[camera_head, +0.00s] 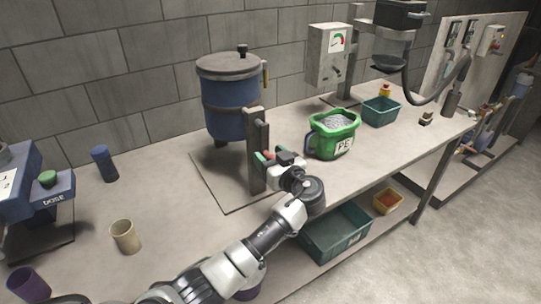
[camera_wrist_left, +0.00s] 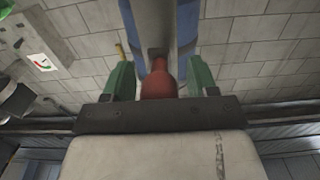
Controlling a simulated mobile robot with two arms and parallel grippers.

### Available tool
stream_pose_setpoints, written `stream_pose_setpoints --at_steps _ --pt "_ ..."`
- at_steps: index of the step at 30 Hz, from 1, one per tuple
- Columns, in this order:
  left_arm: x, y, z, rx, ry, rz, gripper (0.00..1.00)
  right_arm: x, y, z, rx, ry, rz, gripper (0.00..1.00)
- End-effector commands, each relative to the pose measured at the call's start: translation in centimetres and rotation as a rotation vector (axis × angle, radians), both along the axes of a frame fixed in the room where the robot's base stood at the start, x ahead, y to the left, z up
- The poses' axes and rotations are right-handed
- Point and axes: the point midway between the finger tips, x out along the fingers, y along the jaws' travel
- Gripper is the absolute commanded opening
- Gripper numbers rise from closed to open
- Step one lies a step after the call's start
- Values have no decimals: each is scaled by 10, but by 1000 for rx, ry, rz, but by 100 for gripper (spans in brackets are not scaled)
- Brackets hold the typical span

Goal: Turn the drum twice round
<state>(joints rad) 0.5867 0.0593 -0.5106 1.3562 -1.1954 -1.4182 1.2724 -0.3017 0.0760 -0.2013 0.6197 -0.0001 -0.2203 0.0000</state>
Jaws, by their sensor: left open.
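The drum (camera_head: 230,108) is a blue cylinder with a grey lid and a dark band, upright on the bench behind a post (camera_head: 257,140). Its blue sides also show behind the post in the left wrist view (camera_wrist_left: 187,40). A red handle knob (camera_wrist_left: 158,82) sits in front of the post, between the green fingers of my left gripper (camera_wrist_left: 158,76). The fingers stand apart on both sides of it with gaps. In the head view my left gripper (camera_head: 270,158) is at the post's front. My right gripper is out of view.
A green PE bucket (camera_head: 333,148) with grey contents stands just right of my gripper. A teal bin (camera_head: 381,112) and a control box with a dial (camera_head: 328,55) are further right.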

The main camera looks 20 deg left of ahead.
Motion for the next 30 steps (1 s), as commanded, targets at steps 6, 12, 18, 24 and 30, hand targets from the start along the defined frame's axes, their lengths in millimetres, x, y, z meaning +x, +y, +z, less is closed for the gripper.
stream_pose_setpoints --at_steps 6,12,18,24,30 --pt "0 0 0 0 0 0 40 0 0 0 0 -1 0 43" --pt "0 -1 0 0 0 -1 9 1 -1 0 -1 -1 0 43" --pt "0 -1 0 1 1 -1 0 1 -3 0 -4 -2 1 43" --pt "-3 1 0 23 31 -1 0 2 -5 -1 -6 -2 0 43" --pt "-9 6 1 89 116 -1 0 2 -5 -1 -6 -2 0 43"
